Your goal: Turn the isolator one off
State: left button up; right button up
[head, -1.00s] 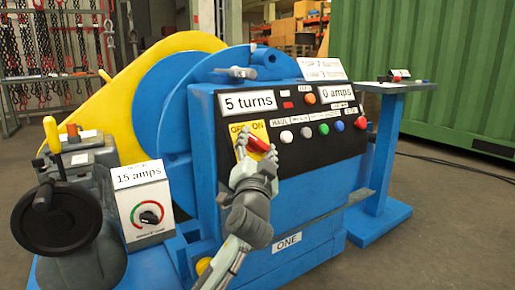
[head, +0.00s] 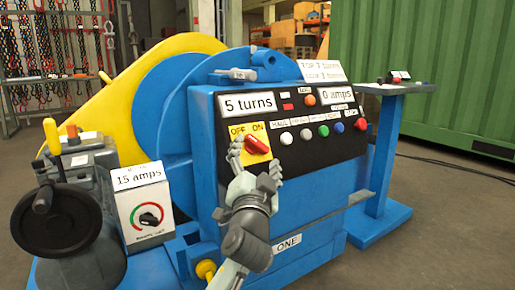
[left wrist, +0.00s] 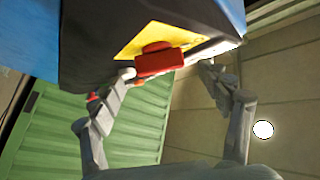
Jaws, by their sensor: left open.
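The isolator's red handle (head: 258,144) sits on a yellow plate (head: 240,131) marked OFF on the left and ON on the right, at the left end of the black panel. In the head view the handle slants from upper left to lower right. My left gripper (head: 256,160) is open just in front of it, one finger at its left and the other below right. In the left wrist view the red handle (left wrist: 160,62) lies between and just beyond the open fingers (left wrist: 168,74). Whether a fingertip touches it, I cannot tell. My right gripper is not in view.
The black panel (head: 310,152) has several coloured buttons right of the isolator, and displays reading 5 turns and 0 amps. A meter box (head: 145,205) reading 15 amps and a black handwheel (head: 60,222) stand at left. A blue pedestal (head: 383,150) stands at right.

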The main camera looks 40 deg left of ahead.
pick_arm(q)
jog(key=shift+v, duration=1.95)
